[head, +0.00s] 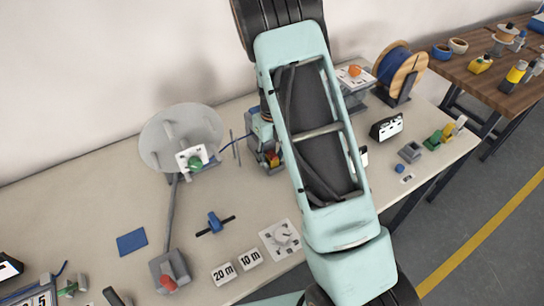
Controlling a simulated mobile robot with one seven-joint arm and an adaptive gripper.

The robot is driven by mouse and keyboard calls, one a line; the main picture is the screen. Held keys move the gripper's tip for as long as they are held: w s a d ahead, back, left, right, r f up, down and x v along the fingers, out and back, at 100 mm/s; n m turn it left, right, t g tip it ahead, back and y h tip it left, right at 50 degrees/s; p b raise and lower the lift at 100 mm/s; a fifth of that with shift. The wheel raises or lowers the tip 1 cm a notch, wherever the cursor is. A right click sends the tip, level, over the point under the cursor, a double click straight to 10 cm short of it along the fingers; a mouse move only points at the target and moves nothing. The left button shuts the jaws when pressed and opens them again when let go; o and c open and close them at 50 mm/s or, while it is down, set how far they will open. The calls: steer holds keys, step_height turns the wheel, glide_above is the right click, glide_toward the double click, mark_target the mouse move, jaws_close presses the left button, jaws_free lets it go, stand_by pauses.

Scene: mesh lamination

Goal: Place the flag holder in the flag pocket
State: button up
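My arm crosses the middle of the head view from top to bottom and covers part of the bench. I cannot tell for sure which items are the flag holder and the flag pocket. A small grey block with a recess (410,152) sits at the bench's right end. A small blue piece (399,168) lies just in front of it. A blue piece on a dark rod (215,222) lies near the bench's middle.
The bench (90,200) also carries a grey disc stand (165,130), a blue spool (400,68), a red-knobbed grey box (170,270) and "20 m" and "10 m" plates (236,265). A wooden table (475,72) stands at the right. Bare benchtop shows at left.

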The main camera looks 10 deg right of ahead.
mark_target(272, 156)
step_height(272, 156, up, 13)
steer(key=b, duration=0.1)
steer(key=shift+w+f, duration=0.15)
stand_by(0.3)
